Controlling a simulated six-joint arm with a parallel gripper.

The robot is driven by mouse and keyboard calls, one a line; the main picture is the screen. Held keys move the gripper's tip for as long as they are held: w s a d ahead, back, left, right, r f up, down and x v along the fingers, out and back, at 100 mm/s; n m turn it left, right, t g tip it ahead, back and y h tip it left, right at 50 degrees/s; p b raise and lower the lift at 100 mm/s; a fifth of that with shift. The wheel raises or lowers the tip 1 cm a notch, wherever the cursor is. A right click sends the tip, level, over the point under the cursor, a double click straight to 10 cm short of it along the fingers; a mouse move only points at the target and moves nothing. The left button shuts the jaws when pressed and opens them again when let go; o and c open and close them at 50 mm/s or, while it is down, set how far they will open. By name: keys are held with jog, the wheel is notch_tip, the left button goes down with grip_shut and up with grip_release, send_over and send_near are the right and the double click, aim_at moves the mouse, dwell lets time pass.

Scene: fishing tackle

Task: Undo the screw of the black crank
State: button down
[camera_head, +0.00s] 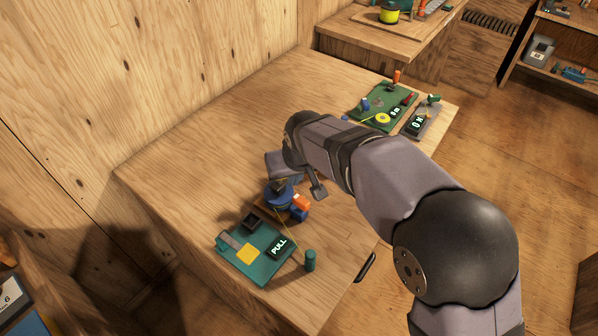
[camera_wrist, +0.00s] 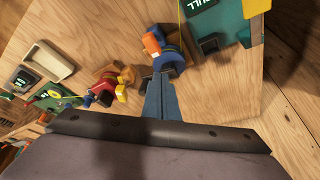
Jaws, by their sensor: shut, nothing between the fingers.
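A blue reel (camera_head: 279,196) with an orange part (camera_head: 301,202) stands on the wooden table, beside a teal board (camera_head: 235,262). The reel also shows in the wrist view (camera_wrist: 170,58), with its orange part (camera_wrist: 152,43) to the left. My gripper (camera_wrist: 161,76) is shut and empty, its blue-grey fingers pointing at the reel's near side. In the head view my gripper (camera_head: 281,184) is just above the reel and partly hides it. Whether the fingertips touch it I cannot tell. The black crank and its screw cannot be made out clearly.
The teal board carries a black box (camera_head: 253,221), a yellow square (camera_head: 246,254) and a PULL label (camera_head: 279,246). A dark green cylinder (camera_head: 310,260) stands close by. Another green board (camera_head: 370,101) lies farther back. The table's left part is clear.

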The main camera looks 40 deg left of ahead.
jog(key=v, duration=0.3)
jog(key=b+v, duration=0.1)
jog(key=v, duration=0.1)
jog(key=shift+w+d+r, duration=0.25)
jog(key=shift+w+d, duration=0.05)
jog(key=c, duration=1.9)
grip_release()
jog(key=shift+d+r, duration=0.1)
jog(key=shift+r, duration=0.1)
jog(key=o, duration=0.6)
jog(key=shift+m+g+h, duration=0.3)
jog(key=shift+h, duration=0.2)
jog(key=f+p, duration=0.1)
jog(key=w+d+f+p, duration=0.1)
jog(key=w+f, duration=0.1)
jog(key=shift+d+f+p, duration=0.25)
jog(key=shift+f+p, duration=0.1)
jog(key=shift+p, duration=0.05)
jog(key=shift+w+a+f+n+g+y+p, duration=0.3)
jog(key=shift+a+f+p, duration=0.35)
jog(key=shift+a+f, duration=0.85)
jog(key=shift+w+a+f+n+g+y+p, duration=0.1)
jog(key=shift+w+a+f+y+p, duration=0.6)
jog(key=shift+a, duration=1.3)
jog(key=shift+a+f+n+g+y+p, duration=0.15)
jog(key=shift+a+f+p, duration=0.4)
jog(key=shift+a+f, duration=1)
jog(key=shift+a+r, duration=0.15)
jog(key=shift+r, duration=0.1)
jog(key=shift+c, duration=0.2)
